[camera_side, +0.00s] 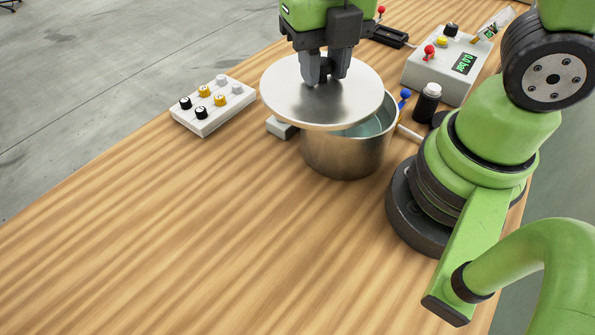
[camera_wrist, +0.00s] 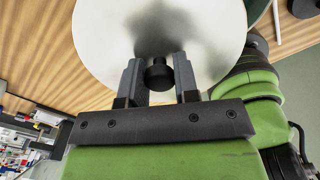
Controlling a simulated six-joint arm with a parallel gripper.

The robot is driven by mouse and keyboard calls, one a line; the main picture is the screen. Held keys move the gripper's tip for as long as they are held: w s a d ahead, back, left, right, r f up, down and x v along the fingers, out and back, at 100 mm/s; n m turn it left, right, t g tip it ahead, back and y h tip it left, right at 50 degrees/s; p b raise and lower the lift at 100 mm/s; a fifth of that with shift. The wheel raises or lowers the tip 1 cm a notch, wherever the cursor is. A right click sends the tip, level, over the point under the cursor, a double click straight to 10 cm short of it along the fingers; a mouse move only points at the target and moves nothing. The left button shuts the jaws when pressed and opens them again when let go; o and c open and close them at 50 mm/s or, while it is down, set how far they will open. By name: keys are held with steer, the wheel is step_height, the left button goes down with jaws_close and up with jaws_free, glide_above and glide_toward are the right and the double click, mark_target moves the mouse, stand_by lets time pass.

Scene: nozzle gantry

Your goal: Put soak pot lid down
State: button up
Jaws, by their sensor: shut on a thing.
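The soak pot lid (camera_side: 285,95) is a flat, round silver disc with a dark knob at its middle. My gripper (camera_side: 325,76) is shut on that knob from above. In the wrist view the lid (camera_wrist: 105,40) fills the upper middle, and the knob sits between the two fingers of my gripper (camera_wrist: 159,75). The soak pot (camera_side: 345,155) is a steel pot with blue-green liquid showing at its right side. The lid is over the pot but shifted to the left, so part of the opening shows. Whether the lid touches the rim cannot be told.
A white rack with several nozzles (camera_side: 213,107) stands left of the pot. A dark bottle (camera_side: 427,103) and a grey control box with a display (camera_side: 447,65) stand to the right and behind. The wooden table (camera_side: 200,230) is clear in front.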

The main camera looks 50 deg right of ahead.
steer(key=s+a+f+n, duration=0.3)
steer(key=a+f+n, duration=0.1)
steer(key=a, duration=0.5)
steer(key=n, duration=0.2)
glide_above(295, 246)
step_height(295, 246, down, 9)
steer(key=shift+f, duration=2.15)
steer(key=shift+f, duration=0.1)
steer(key=o, duration=1)
steer(key=shift+c, duration=0.2)
step_height(295, 246, up, 12)
steer(key=shift+r, duration=0.2)
